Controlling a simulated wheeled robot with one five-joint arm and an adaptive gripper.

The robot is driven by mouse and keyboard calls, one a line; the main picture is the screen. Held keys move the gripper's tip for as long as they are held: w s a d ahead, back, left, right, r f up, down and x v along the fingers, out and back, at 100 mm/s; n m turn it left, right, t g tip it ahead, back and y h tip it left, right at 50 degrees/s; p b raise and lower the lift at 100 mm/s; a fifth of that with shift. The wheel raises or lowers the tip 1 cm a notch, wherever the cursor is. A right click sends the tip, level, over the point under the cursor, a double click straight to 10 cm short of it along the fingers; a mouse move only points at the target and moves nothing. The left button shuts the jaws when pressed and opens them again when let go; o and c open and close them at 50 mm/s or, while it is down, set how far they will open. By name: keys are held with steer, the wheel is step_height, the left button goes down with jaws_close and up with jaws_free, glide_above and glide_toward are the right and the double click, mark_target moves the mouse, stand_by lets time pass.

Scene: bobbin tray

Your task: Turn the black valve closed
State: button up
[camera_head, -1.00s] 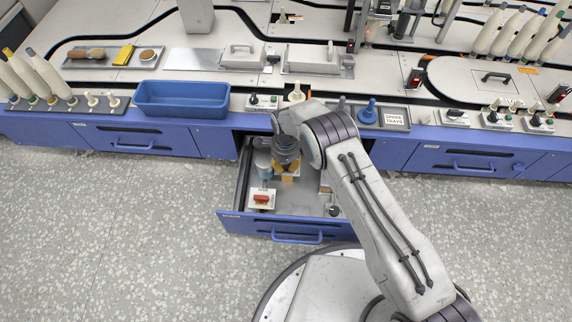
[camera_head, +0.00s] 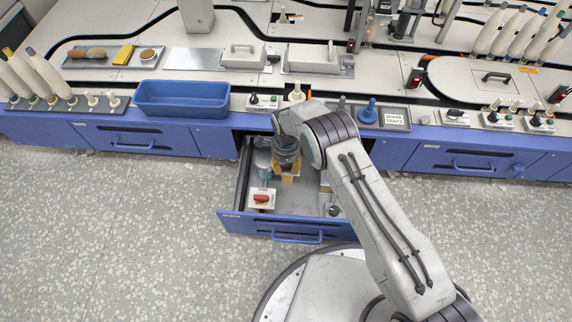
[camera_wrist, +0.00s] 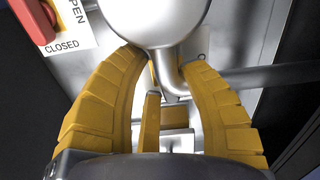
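In the head view my gripper (camera_head: 286,176) reaches down into the open blue drawer (camera_head: 278,222). In the wrist view its yellow fingers (camera_wrist: 157,65) stand apart, with their ends close to a silver rounded body (camera_wrist: 158,18) and a bent metal pipe (camera_wrist: 172,75); nothing is clearly clasped. A red handle (camera_head: 262,198) sits on a white plate at the drawer's front left. It also shows in the wrist view (camera_wrist: 36,20), beside the words OPEN and CLOSED. A small dark knob (camera_head: 334,211) is at the drawer's front right. I cannot make out a black valve under my gripper.
The blue counter stands behind the drawer, with a blue bin (camera_head: 182,98), a blue funnel-shaped piece (camera_head: 368,111) and a SPARE TRAYS tray (camera_head: 396,119) on it. My arm covers the drawer's right rear. The speckled floor (camera_head: 120,240) at left is clear.

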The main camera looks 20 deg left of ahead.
mark_target(286, 165)
step_height(286, 165, up, 12)
stand_by(0.7)
